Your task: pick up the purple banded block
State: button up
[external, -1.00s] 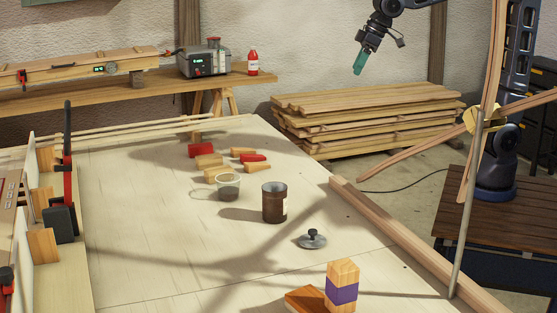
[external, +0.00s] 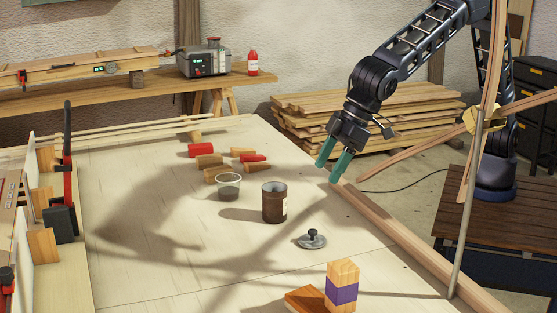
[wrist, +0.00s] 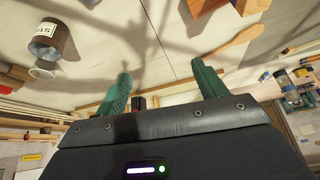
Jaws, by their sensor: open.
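The purple banded block (external: 342,291) stands upright near the front of the workbench in the external view. My gripper (external: 329,171) has green fingers, spread apart and empty. It hangs above the right side of the bench, well behind and above the block. Its fingers also show in the wrist view (wrist: 161,74).
A reddish-brown wooden piece (external: 304,299) lies left of the block. A knobbed metal lid (external: 312,239), a brown jar (external: 274,203) and a clear cup (external: 228,187) stand farther back. A wooden beam (external: 400,240) and a thin upright pole (external: 467,210) are on the right.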

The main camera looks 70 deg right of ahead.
jog(key=n, duration=0.2)
send_near(344, 266)
jog(key=d+f, duration=0.1)
jog(key=f, duration=0.1)
jog(key=shift+y, duration=0.3)
jog(key=x, duration=0.5)
jog(key=shift+w+a, duration=0.1)
jog(key=shift+w, duration=0.2)
jog(key=shift+a+x, duration=0.2)
jog(key=shift+x, duration=1.2)
jog(key=shift+a+x, duration=0.15)
jog(key=shift+x, duration=1.2)
jog(key=shift+r, duration=0.15)
jog(key=c, duration=1.3)
jog(key=shift+r, duration=0.15)
